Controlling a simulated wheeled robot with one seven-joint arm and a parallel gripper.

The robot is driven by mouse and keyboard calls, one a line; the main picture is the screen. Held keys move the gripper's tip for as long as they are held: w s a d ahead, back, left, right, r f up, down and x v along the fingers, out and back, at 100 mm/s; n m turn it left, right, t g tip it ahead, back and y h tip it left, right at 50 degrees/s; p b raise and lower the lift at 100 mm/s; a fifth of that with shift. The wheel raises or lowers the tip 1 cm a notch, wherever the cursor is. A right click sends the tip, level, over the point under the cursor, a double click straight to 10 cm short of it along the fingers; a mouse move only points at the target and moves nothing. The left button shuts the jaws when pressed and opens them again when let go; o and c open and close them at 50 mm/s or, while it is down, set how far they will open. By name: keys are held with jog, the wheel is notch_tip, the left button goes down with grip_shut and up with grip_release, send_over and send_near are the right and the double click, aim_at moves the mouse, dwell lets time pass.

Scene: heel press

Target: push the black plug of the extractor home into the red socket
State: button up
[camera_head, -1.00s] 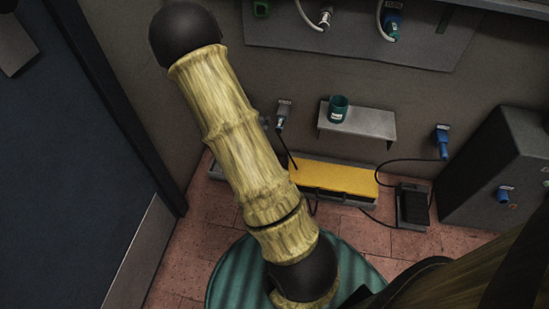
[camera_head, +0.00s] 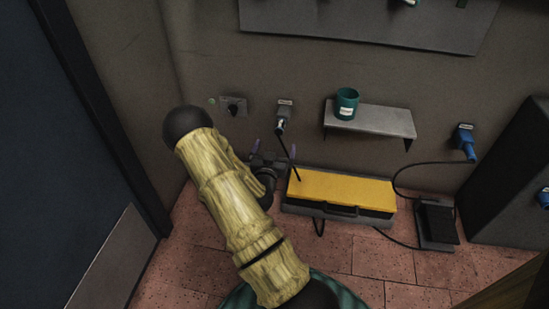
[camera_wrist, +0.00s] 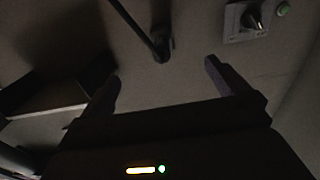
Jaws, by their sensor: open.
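A small grey wall socket housing (camera_head: 285,106) has a dark plug (camera_head: 280,125) at its lower end. A black lead runs from this plug down to the yellow case (camera_head: 340,188). No red shows on the socket, and I cannot tell how deep the plug sits. In the wrist view, a dark plug end with a lead (camera_wrist: 160,45) lies beyond the fingers, between their lines. My gripper (camera_head: 270,148) is open and empty, its purple fingertips pointing at the wall below and slightly left of the plug. The wrist view also shows both fingers apart (camera_wrist: 162,82).
A grey plate with a black knob (camera_head: 234,106) and green button is left of the socket. A shelf (camera_head: 375,119) with a green cup (camera_head: 346,104) is to the right. A blue plug (camera_head: 465,142) and a black pedal (camera_head: 437,222) are farther right. A dark door stands left.

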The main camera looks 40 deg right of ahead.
aim_at(278, 133)
jog(key=shift+a+r, duration=0.1)
jog(key=shift+w, duration=0.15)
jog(key=shift+b+x, duration=0.35)
jog(key=shift+x, duration=4.4)
grip_shut()
jog(key=shift+p+v, duration=0.45)
jog(key=shift+v, duration=2.1)
